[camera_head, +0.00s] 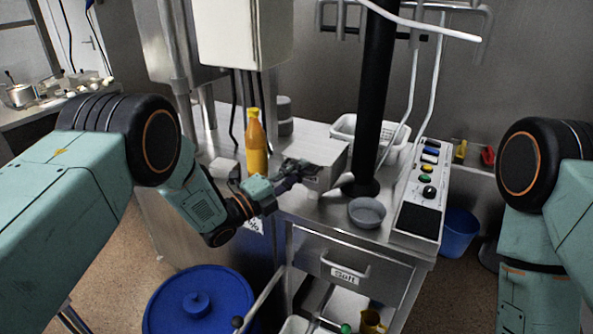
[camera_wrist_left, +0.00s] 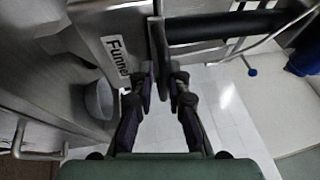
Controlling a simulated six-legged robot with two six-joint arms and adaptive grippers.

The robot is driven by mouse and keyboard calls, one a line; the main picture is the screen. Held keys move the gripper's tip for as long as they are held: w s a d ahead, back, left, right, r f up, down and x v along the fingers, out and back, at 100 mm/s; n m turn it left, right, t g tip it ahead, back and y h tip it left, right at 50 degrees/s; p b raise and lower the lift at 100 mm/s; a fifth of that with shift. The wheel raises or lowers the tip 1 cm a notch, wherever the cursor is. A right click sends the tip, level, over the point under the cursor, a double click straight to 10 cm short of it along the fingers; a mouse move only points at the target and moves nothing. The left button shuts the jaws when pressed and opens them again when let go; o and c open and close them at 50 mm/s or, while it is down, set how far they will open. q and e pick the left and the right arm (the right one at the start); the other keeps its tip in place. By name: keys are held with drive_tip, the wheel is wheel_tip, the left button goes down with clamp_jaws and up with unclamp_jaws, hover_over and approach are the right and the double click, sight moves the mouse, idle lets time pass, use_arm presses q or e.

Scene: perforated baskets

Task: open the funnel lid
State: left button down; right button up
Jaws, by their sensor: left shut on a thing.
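The funnel lid (camera_head: 318,148) is the brushed-metal top of a box on the steel counter, in the middle of the head view. The wrist view shows a white "Funnel" label (camera_wrist_left: 117,62) on the metal box front. My left gripper (camera_head: 300,173) reaches it from the left. In the wrist view my left gripper (camera_wrist_left: 163,84) has its two dark fingers on both sides of a thin metal handle (camera_wrist_left: 158,45) and is shut on it. The fingers partly hide the handle. The lid's opening is not clearly visible. My right gripper is out of view.
A yellow bottle (camera_head: 256,148) stands close behind my left wrist. A grey bowl (camera_head: 367,212), a black column (camera_head: 373,100) and a button panel (camera_head: 420,196) are to the right. A white perforated basket (camera_head: 396,152) stands behind. A blue-lidded bin (camera_head: 200,305) is below.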

use_arm(q)
drive_tip(key=shift+w+r, duration=0.1)
drive_tip(key=shift+r, duration=0.15)
drive_tip(key=shift+a+r, duration=0.1)
drive_tip(key=shift+r, duration=0.1)
